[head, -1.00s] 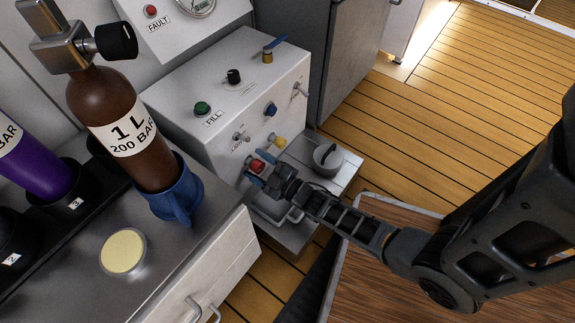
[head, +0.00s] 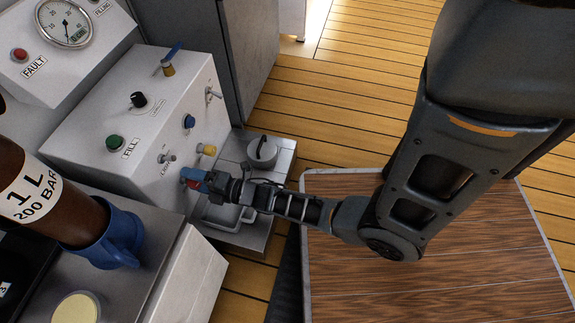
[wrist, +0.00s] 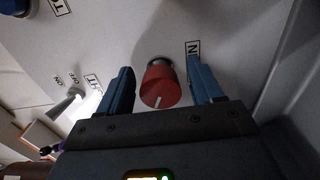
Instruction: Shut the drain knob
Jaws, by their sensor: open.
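The drain knob, a round red knob (wrist: 160,86) with a white pointer line, sits on the light panel face in the wrist view. A label beside it is partly hidden by a finger, with only its last letter showing. My gripper (wrist: 159,66) is open, with one blue finger on each side of the knob. I cannot tell whether the fingers touch it. In the head view, my gripper (head: 192,180) is at the lower front of the white panel box (head: 140,175), and a little of the red knob (head: 192,184) shows there.
A yellow knob (head: 207,149), blue knob (head: 188,121) and toggle (head: 166,158) are close by on the same face. A shelf below holds a grey pot (head: 262,153) and metal tray (head: 222,215). A brown bottle (head: 40,200) stands at left.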

